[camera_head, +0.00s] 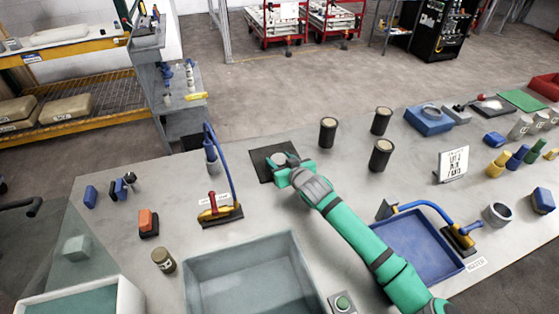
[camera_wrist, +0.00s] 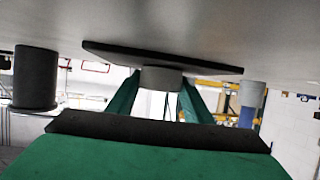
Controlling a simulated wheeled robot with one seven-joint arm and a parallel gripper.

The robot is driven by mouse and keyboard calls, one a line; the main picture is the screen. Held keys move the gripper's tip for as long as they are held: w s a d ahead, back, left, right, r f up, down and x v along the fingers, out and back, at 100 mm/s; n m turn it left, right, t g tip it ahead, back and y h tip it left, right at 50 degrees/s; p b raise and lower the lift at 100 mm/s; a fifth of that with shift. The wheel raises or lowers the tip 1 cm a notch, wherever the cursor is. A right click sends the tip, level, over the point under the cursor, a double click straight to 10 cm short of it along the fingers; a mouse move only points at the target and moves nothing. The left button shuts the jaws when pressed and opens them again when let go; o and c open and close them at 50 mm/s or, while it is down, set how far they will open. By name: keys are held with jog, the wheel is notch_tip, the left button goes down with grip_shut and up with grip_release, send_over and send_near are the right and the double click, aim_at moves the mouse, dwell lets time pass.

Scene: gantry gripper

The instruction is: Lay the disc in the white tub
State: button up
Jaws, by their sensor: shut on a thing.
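My gripper (camera_head: 283,165) reaches to the black square mat (camera_head: 262,174) at the middle of the table. It is shut on a small grey disc (camera_head: 278,158), which is partly covered by the green fingers. In the wrist view the disc (camera_wrist: 161,77) sits between the fingertips, against or very close to the mat (camera_wrist: 205,64); I cannot tell whether they touch. The white tub (camera_head: 132,297) stands at the lower left, cut off by the picture's edge, with a teal inside floor.
A large grey bin (camera_head: 197,292) and a blue tray (camera_head: 380,237) flank my arm. Several dark cylinders, one of them the nearest (camera_head: 381,155), stand right of the mat. A yellow-based stand with a blue arm (camera_head: 220,212) and an orange block (camera_head: 148,222) stand toward the tub.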

jog(key=o, duration=0.8)
jog(key=shift+f, duration=0.15)
jog(key=o, duration=0.4)
